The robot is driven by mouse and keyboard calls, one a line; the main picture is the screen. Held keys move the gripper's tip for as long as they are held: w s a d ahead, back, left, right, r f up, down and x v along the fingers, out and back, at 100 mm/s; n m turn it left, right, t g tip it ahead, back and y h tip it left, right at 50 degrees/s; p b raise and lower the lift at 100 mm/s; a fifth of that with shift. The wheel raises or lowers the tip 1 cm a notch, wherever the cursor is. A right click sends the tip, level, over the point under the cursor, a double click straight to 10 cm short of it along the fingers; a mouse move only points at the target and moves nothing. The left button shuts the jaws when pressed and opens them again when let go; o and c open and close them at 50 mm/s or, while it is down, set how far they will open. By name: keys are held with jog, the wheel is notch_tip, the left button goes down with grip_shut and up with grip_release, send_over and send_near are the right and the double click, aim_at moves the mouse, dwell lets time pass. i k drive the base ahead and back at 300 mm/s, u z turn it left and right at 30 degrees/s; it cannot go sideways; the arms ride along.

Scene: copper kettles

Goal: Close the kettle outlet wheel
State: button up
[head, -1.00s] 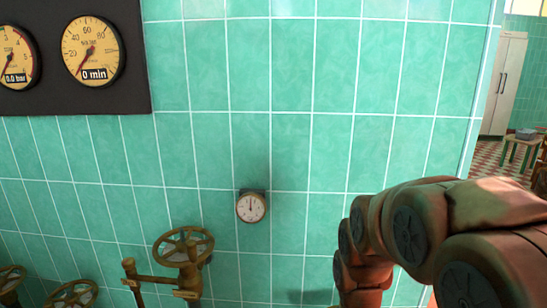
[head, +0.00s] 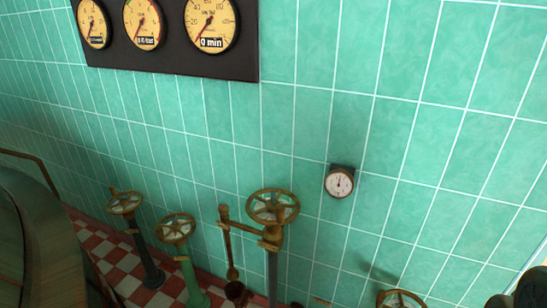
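Several brass handwheels show in the head view, and I cannot tell which is the kettle outlet wheel. Part of another wheel (head: 401,292) shows at the bottom edge, right of the middle. Dark links of my arm are at the lower right corner. My gripper is out of view, and nothing is seen touching any wheel.
A large dark rounded vessel (head: 45,240) fills the lower left. The green tiled wall (head: 420,140) is close behind the wheels. A panel of gauges (head: 170,60) and a small dial (head: 339,183) hang on it. Red and white floor (head: 120,270) shows between vessel and posts.

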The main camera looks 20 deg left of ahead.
aim_at(159, 234)
jog(key=u, duration=1.75)
jog(key=k, duration=0.35)
jog(key=u, duration=0.65)
jog(key=i, duration=1.15)
jog(key=u, duration=0.05)
